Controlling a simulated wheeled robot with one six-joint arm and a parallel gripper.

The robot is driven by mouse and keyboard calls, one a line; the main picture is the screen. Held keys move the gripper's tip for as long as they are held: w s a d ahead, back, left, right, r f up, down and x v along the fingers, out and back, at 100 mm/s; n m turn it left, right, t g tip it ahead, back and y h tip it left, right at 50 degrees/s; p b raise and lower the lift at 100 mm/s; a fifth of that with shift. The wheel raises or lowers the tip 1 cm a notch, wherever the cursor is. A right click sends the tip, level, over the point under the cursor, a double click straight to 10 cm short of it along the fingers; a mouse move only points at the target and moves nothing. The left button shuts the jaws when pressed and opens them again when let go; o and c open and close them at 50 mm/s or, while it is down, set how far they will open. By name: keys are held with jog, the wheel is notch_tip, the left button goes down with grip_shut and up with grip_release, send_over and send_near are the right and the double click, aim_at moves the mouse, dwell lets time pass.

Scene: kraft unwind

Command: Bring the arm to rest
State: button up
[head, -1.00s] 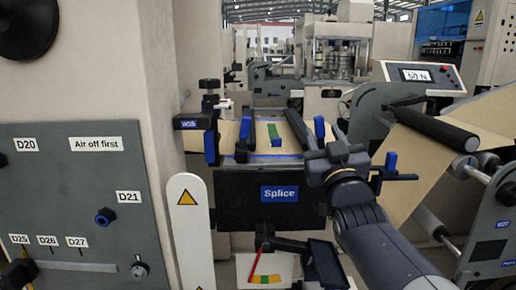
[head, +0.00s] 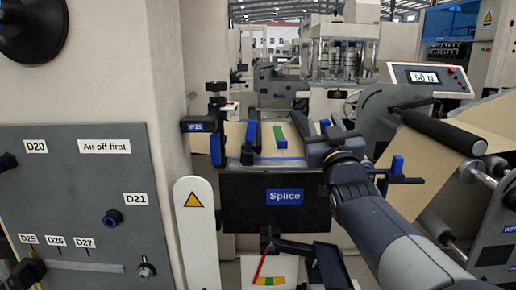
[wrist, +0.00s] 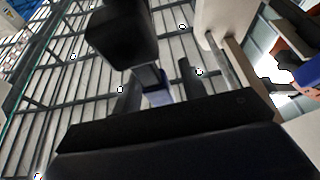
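My arm (head: 385,225) reaches in from the lower right of the head view. My gripper (head: 335,125) is at its far end, beside the right side of the splice table (head: 270,153), and looks raised clear of it. Its fingers are small and unclear in the head view. The wrist view faces upward to the roof; there two dark fingers of my gripper (wrist: 158,88) stand apart with nothing visibly held. A dark block (wrist: 122,35) on a grey post shows close by.
The Splice panel (head: 284,196) is below the table, with a W25 clamp (head: 198,124) at its left. A kraft web and roller (head: 444,132) stand close at right. A white warning post (head: 196,235) and valve panel (head: 80,200) are at left.

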jog(key=a+v, duration=0.1)
jog(key=v, duration=1)
jog(key=x, duration=0.7)
jog(key=d+x, duration=0.1)
jog(key=x, duration=0.3)
jog(key=n+p, duration=0.1)
jog(key=a+n+y+p, duration=0.1)
jog(key=n, duration=0.1)
jog(key=shift+w+a+f+p, duration=0.1)
jog(key=shift+w+p, duration=0.05)
jog(key=shift+p, duration=0.15)
